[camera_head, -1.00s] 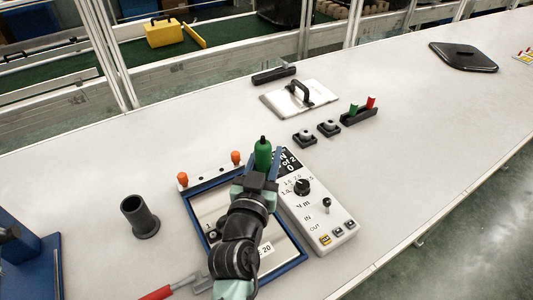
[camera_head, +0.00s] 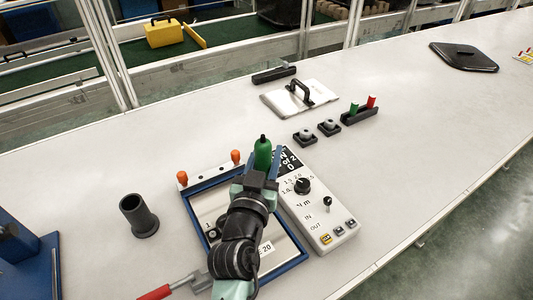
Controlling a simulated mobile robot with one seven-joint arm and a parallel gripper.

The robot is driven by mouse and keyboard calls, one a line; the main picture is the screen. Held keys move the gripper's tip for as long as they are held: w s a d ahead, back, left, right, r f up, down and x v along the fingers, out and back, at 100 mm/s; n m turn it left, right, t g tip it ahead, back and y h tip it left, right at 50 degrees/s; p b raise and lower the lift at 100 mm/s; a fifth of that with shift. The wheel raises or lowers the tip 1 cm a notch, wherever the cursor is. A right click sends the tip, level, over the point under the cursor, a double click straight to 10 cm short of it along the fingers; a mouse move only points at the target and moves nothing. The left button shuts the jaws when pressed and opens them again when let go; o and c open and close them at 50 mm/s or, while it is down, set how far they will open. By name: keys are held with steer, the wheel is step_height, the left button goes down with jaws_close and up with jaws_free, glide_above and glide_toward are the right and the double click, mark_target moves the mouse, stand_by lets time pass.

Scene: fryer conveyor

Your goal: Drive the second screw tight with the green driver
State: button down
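The green driver (camera_head: 263,152) stands upright with its black cap on top, just beyond my gripper (camera_head: 263,172). My gripper's fingers are on either side of the driver, and it appears held between them. The driver's lower end and its tip are hidden behind my gripper. Below is a blue-framed panel (camera_head: 204,216) with a light plate.
Two orange-topped pegs (camera_head: 183,176) stand at the panel's far edge. A black cup (camera_head: 138,216) stands left, and a red-handled tool (camera_head: 156,292) lies at the front. A metal plate with handle (camera_head: 300,97) and a holder with green and red pieces (camera_head: 360,112) are farther back.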

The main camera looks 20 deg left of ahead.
mark_target(265, 138)
steer(key=shift+f, duration=0.15)
steer(key=shift+w+r+p, duration=0.1)
steer(key=shift+r+p, duration=2.15)
steer(key=shift+r, duration=0.85)
